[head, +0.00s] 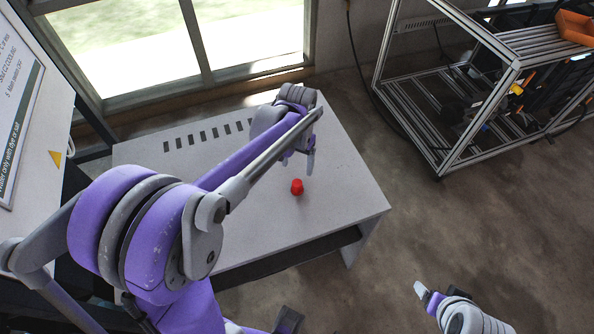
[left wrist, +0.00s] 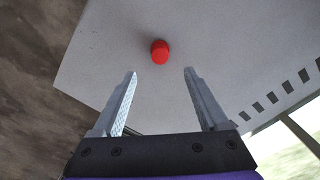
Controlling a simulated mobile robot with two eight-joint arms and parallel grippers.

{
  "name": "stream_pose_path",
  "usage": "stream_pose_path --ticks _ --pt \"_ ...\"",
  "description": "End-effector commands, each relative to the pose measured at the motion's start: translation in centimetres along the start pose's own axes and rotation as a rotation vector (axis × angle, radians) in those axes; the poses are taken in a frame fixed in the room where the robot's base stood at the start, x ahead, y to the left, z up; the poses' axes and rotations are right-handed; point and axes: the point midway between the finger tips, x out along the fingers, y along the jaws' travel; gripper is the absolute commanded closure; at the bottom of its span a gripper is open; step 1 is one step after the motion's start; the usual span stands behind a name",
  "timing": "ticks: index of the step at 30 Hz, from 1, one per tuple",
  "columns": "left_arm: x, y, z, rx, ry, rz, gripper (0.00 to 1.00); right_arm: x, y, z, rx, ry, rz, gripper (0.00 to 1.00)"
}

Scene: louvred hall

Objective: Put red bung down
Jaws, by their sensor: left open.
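The red bung (head: 297,187) stands on the pale grey table (head: 340,190), towards its right side in the head view. In the left wrist view the red bung (left wrist: 160,52) lies just beyond the fingertips, centred between their lines, with bare tabletop around it. My left gripper (head: 298,168) hangs over the table close to the bung; its arm hides part of the tabletop. In the left wrist view my left gripper (left wrist: 160,73) is open, with nothing between its fingers. My right gripper (head: 436,290) is low at the lower right, off the table; its opening is unclear.
A row of dark slots (head: 208,135) runs along the table's window side. A metal-profile frame rack (head: 450,165) with an orange bin (head: 574,27) stands at the upper right. A sign board (head: 20,110) is at the left. Floor right of the table is clear.

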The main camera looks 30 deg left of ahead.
Motion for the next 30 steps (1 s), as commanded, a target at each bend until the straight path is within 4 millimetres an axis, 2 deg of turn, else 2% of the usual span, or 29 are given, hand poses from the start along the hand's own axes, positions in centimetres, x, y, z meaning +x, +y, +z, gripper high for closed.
stream_pose_path --ticks 4,8,14,18,21,25,30 --pt "-1.1 0.3 0.6 0.003 0.012 -0.001 0.23 -0.1 0.0 -0.1 0.0 0.0 0.0 0.18" --pt "-2.3 1.3 2.9 0.015 0.07 -0.004 0.23 -0.1 0.0 -0.1 0.0 0.0 0.0 0.18" --pt "-3.5 3.5 9.0 0.044 0.231 -0.004 0.23 -0.1 0.0 -0.1 0.0 0.0 0.0 0.18" --pt "-3.0 4.6 12.8 0.06 0.339 0.003 0.23 -0.1 0.0 -0.1 0.0 0.0 0.0 0.18" --pt "-2.4 5.1 14.7 0.07 0.399 0.01 0.23 -0.1 0.0 -0.1 0.0 0.0 0.0 0.18" --pt "-1.8 5.4 16.1 0.076 0.446 0.016 0.23 -0.1 0.0 -0.1 0.0 0.0 0.0 0.18" --pt "-1.5 5.5 16.5 0.078 0.464 0.019 0.23 -0.1 0.0 -0.1 0.0 0.0 0.0 0.18"
